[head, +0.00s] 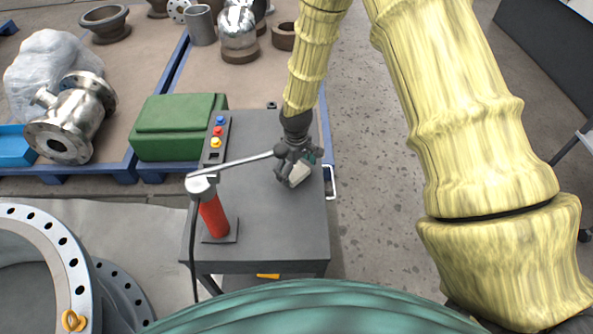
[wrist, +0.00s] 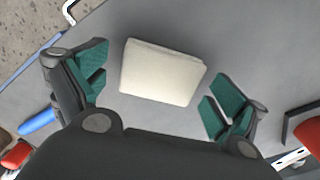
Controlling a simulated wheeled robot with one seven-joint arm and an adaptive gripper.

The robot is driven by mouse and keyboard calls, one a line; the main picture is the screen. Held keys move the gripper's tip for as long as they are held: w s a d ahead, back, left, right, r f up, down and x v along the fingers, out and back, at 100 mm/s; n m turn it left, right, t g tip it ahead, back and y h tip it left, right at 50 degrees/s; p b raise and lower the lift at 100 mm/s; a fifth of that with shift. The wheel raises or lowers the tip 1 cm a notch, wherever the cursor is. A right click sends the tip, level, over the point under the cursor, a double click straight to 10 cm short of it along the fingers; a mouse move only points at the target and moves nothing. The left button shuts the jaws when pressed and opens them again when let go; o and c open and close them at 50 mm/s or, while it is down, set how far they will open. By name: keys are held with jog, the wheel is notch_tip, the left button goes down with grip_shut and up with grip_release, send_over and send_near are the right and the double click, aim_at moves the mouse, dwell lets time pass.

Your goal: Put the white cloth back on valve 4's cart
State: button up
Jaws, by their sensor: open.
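The white cloth (wrist: 160,73) is a folded cream-white pad lying on the grey cart top (wrist: 125,25). In the head view the cloth (head: 295,174) shows partly behind my gripper (head: 296,172), towards the right side of the cart (head: 262,232). In the wrist view my gripper (wrist: 158,90) is open, with its green-padded fingers on either side of the cloth and a gap on each side. The fingers do not touch the cloth in that view. I cannot tell the exact height of the gripper above the top. No number is readable on the cart.
A red-handled tool (head: 213,216) with a long grey bar stands on the cart's left. A button box (head: 216,138) and a green case (head: 177,127) are near its back left. A large flanged pipe (head: 68,262) stands at left. Floor right of the cart is clear.

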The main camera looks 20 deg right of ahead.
aim_at(296, 171)
notch_tip(296, 171, up, 11)
jog(key=b, duration=0.1)
jog(key=shift+r, duration=0.2)
dwell(0.5)
